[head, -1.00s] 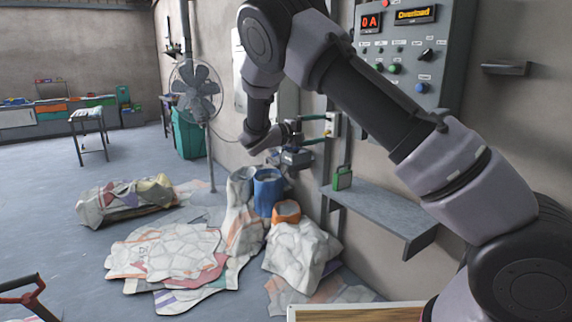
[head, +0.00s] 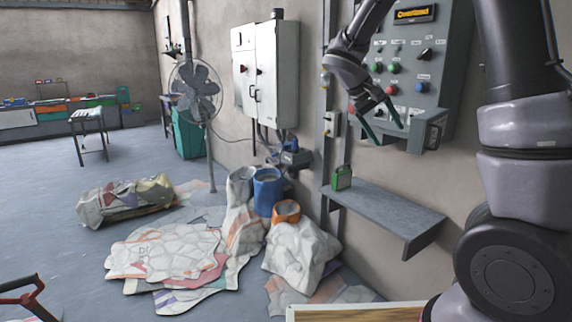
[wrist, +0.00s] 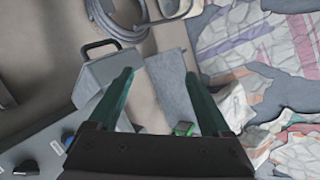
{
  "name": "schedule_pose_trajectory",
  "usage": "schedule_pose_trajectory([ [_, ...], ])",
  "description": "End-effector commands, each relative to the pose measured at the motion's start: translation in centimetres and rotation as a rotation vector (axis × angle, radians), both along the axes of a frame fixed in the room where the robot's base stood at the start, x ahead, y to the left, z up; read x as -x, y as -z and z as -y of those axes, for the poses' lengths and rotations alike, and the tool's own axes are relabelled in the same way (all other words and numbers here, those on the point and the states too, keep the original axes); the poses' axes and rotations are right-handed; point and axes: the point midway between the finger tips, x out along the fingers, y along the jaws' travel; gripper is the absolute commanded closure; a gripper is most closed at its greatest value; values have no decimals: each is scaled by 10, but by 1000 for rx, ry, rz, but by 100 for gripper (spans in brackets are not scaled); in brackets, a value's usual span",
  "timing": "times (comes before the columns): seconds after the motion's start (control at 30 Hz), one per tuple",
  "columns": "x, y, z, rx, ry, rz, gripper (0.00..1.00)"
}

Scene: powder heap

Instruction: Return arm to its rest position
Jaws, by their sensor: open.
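My gripper (head: 381,128) is in the head view in front of the grey control panel (head: 420,60), above the wall shelf. Its two green fingers point down and stand apart with nothing between them. In the wrist view the open fingers (wrist: 160,95) reach up from the bottom, with the shelf (wrist: 178,88) and a grey box with a black handle (wrist: 105,70) beyond them. My arm is folded up at the right of the head view, its upper links out of frame.
A green canister (head: 341,178) stands on the grey shelf (head: 390,212). Sacks, a blue bucket (head: 267,192) and an orange container (head: 287,212) lie below by the wall. A fan (head: 196,92) and white cabinet (head: 265,75) stand behind.

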Motion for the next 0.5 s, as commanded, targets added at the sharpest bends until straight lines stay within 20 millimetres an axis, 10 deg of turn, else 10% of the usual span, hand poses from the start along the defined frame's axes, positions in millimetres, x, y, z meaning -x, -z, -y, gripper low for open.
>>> schedule_pose_trajectory([
  [0.5, 161, -71, 0, -726, 169, 291, 18],
])
